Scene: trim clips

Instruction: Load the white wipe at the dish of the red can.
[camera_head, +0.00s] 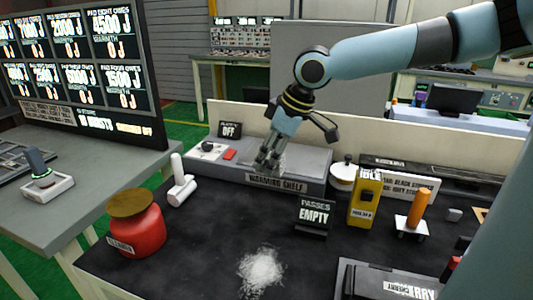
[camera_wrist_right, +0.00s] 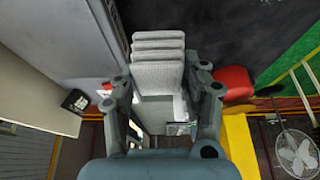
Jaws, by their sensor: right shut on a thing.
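The red can (camera_head: 140,232) stands upright at the left of the dark table, with a brown-gold dish (camera_head: 132,203) on top. My right gripper (camera_head: 267,166) is over the warming shelf, to the right of the can and apart from it. In the right wrist view it (camera_wrist_right: 160,92) is shut on a pale, ribbed, folded pad, which looks like the white wipe (camera_wrist_right: 158,60). The fingers hide part of it. A red rounded shape beyond the fingers looks like the can (camera_wrist_right: 236,82). My left gripper is not in view.
The warming shelf (camera_head: 300,172) lies under the right gripper. A white T-shaped piece (camera_head: 181,183) stands between shelf and can. A white patch (camera_head: 260,271) lies at the table's front.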

